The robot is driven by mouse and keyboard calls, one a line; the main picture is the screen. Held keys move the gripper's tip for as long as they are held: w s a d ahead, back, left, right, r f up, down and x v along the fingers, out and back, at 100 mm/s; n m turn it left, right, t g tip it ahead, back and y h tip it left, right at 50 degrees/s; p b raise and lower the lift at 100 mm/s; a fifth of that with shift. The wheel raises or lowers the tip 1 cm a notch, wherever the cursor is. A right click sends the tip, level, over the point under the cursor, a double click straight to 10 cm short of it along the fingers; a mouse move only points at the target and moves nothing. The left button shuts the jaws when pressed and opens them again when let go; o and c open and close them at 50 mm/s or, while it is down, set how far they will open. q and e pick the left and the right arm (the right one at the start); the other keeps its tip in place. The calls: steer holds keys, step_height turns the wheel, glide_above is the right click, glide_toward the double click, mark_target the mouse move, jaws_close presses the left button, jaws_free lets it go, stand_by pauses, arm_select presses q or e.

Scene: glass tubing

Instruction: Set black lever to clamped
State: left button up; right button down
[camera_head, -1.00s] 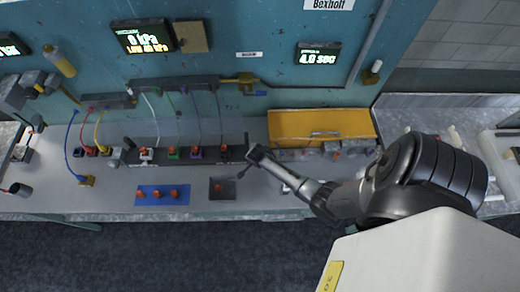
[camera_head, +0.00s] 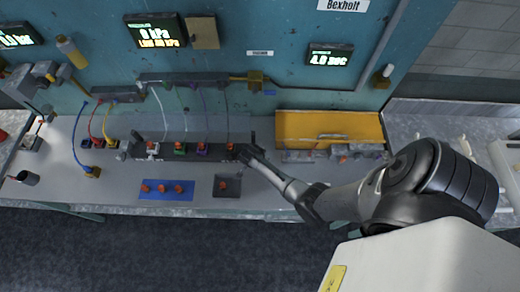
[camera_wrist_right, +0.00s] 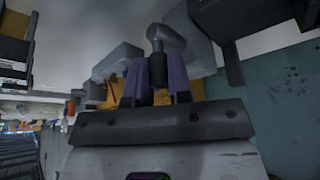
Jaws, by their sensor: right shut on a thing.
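The black bar (camera_head: 180,150) on the bench carries several coloured, orange-topped fittings with hoses. My right gripper (camera_head: 243,152) is at the right end of this bar, reached from the right. In the right wrist view my right gripper (camera_wrist_right: 155,82) has its two purple-sided fingers closed on a dark upright piece with a rounded grey end, which looks like the black lever (camera_wrist_right: 158,66). In the head view the fingers hide most of the lever, and its angle cannot be told. My left gripper is in neither view.
A blue mat (camera_head: 166,190) with orange-topped pieces and a dark square tray (camera_head: 227,187) lie in front of the bar. A yellow box (camera_head: 330,126) stands close to the right. Hoses hang behind the bar. Wall displays show 0 kPa (camera_head: 155,31) and 4.0 sec (camera_head: 331,55).

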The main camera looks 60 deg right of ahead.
steer(key=shift+s+f, duration=0.15)
steer(key=c, duration=1.1)
jaws_free()
steer(key=shift+o, duration=0.2)
steer(key=shift+r, duration=0.2)
steer(key=v, duration=1.3)
steer(key=shift+a+r, duration=0.15)
steer(key=shift+r, duration=0.1)
